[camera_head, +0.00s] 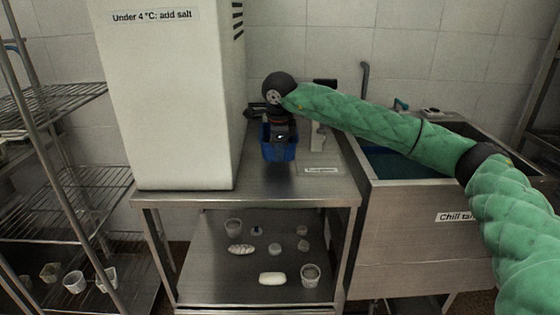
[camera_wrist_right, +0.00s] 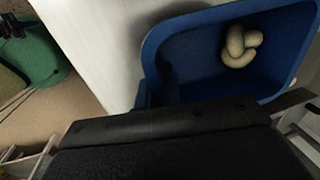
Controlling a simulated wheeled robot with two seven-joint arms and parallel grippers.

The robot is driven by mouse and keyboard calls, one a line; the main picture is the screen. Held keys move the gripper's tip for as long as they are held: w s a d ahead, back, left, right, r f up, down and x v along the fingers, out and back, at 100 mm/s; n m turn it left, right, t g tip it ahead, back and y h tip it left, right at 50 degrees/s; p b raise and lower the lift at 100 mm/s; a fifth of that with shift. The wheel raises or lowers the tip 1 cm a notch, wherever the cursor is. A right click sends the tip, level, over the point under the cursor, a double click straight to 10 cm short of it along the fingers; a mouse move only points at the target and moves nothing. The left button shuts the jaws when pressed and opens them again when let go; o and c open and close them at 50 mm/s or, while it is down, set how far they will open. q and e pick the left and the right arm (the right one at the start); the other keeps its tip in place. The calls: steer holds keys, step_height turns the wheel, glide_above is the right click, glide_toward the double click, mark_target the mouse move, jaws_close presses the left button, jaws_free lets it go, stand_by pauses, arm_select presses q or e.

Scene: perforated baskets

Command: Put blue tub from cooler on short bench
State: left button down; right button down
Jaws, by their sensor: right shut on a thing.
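The blue tub (camera_head: 278,152) is over the steel short bench (camera_head: 265,184), just right of the tall white cabinet. I cannot tell whether its base touches the bench top. My right gripper (camera_head: 281,136) comes down from above and is shut on the tub's near wall. In the right wrist view the tub (camera_wrist_right: 200,75) looks upright and open at the top, with pale, curled pieces (camera_wrist_right: 240,47) inside. The dark gripper body fills the lower part of that view and hides the grasped edge. My left gripper is not in view.
The tall white cabinet (camera_head: 170,100) stands on the left of the bench. A steel chill tank (camera_head: 420,215) with blue liquid stands to the right. Several small tubs and pale items lie on the lower shelf (camera_head: 215,275). A wire rack (camera_head: 70,170) is at far left. The bench front is clear.

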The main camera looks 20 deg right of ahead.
steer(key=shift+s+f, duration=0.1)
steer(key=shift+f, duration=1.9)
steer(key=shift+f, duration=0.15)
steer(key=c, duration=1.5)
jaws_free()
steer(key=shift+c, duration=0.2)
steer(key=shift+r, duration=0.3)
step_height(320, 180, up, 12)
steer(key=s, duration=0.2)
steer(key=shift+a+f, duration=0.2)
steer(key=shift+a, duration=0.15)
